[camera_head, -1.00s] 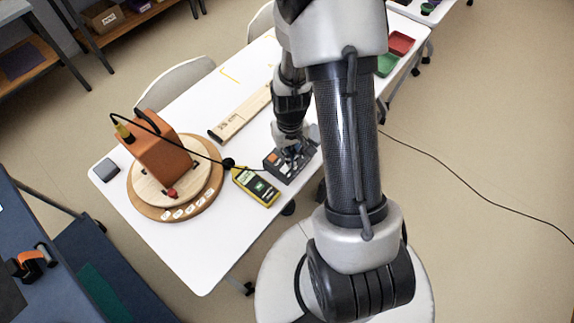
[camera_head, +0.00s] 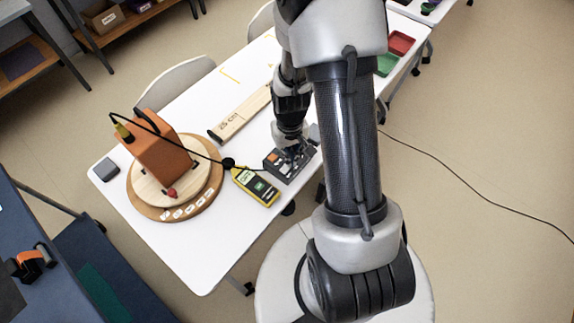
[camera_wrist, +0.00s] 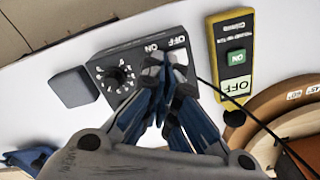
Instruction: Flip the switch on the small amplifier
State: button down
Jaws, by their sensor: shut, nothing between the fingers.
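The small amplifier (camera_head: 277,163) is a dark grey box on the white table, below my gripper in the head view. In the wrist view the amplifier (camera_wrist: 101,69) shows a round black knob (camera_wrist: 118,80) with a dial and ON and OFF labels (camera_wrist: 150,47). My gripper (camera_wrist: 168,62) is shut and empty, its fingertips over the panel beside these labels. It also shows in the head view (camera_head: 294,151). The fingers hide the switch area, so I cannot tell the switch's position or whether they touch it.
A yellow meter (camera_head: 256,186) lies just left of the amplifier. An orange speaker (camera_head: 155,157) stands on a round wooden turntable (camera_head: 215,181), with a black cable running from it. A wooden 25 cm board (camera_head: 241,116) lies behind. A grey block (camera_wrist: 74,87) sits beside the amplifier.

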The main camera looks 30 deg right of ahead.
jog(key=shift+f+b, duration=0.75)
jog(key=shift+f, duration=0.25)
jog(key=shift+r, duration=0.2)
jog(key=shift+r+p, duration=2.8)
jog(key=shift+r, duration=0.55)
